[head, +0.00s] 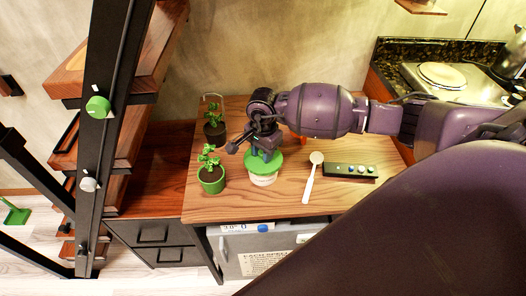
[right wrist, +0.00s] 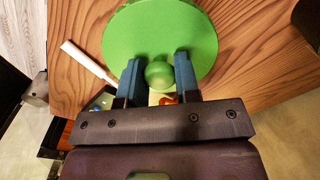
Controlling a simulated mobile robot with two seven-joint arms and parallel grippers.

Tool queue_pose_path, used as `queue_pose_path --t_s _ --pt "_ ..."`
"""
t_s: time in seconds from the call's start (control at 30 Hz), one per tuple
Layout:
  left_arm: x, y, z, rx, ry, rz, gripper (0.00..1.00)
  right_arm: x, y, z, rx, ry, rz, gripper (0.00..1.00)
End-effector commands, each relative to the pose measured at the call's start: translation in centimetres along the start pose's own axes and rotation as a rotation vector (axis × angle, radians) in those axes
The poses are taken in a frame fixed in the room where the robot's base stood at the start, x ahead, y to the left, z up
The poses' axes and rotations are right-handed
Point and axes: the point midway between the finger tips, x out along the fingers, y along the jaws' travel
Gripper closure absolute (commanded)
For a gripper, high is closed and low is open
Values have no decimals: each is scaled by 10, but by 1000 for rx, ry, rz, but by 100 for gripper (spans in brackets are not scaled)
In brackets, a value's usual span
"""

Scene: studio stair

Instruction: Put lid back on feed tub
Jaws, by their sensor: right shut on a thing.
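The feed tub (head: 264,180) is a small white tub on the wooden tabletop. The round green lid (head: 275,161) is directly over the tub's top; I cannot tell whether it is fully seated or slightly above the rim. My right gripper (head: 264,148) comes down from above and is shut on the lid's knob. In the right wrist view the green knob (right wrist: 160,75) sits between the two blue fingers of the right gripper (right wrist: 159,78), with the wide lid disc (right wrist: 160,35) beyond. The tub is hidden in that view. My left gripper is not in view.
Two potted plants (head: 211,180) (head: 215,130) stand left of the tub. A white spoon (head: 313,178) and a dark strip with several knobs (head: 350,170) lie to the right. A red-orange thing (head: 302,138) is partly hidden behind. The wooden tabletop (head: 235,208) is bare in front.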

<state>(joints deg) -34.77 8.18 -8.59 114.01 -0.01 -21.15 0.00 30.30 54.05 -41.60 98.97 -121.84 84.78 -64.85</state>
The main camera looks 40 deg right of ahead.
Motion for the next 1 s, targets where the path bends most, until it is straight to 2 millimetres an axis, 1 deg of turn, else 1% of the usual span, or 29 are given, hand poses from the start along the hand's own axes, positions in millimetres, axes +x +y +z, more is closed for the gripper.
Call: queue_pose_path --t_s 0.5,1.0 --pt "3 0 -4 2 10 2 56 0 0 0 -1 0 0 92" --pt "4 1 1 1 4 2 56 3 0 1 -1 0 0 92"
